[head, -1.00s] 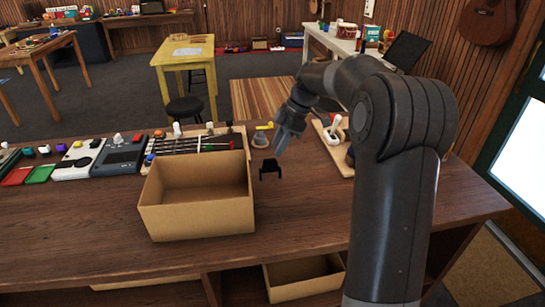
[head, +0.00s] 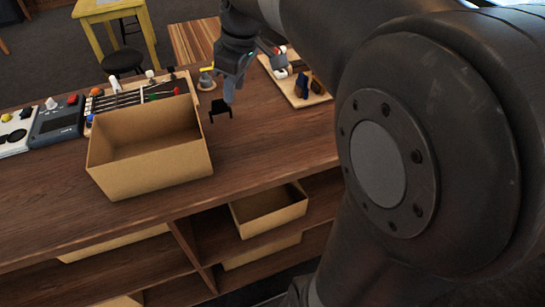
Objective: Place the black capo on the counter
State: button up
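The black capo (head: 220,110) shows small and dark just right of the cardboard box, over the brown wooden counter (head: 262,148). Its legs point down. I cannot tell whether it rests on the wood or hangs slightly above it. My gripper (head: 229,98) points down from above, with its tips right by the capo's upper right side. The fingers are small and seen edge-on, so I cannot tell whether they are open or shut, or whether they touch the capo.
An open, empty cardboard box (head: 150,150) stands on the counter left of the capo. A wooden tray (head: 318,97) with small items lies to the right. Open bins (head: 270,212) sit below the counter.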

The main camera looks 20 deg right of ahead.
jog(key=s+d+f+m+t+h, duration=0.1)
jog(key=s+f+m+t, duration=0.2)
jog(key=s+m, duration=0.6)
jog(key=s+f, duration=0.2)
jog(key=s, duration=0.7)
jog(key=shift+s+d+f+m, duration=0.2)
jog(key=shift+s+m, duration=0.1)
jog(key=shift+s, duration=0.1)
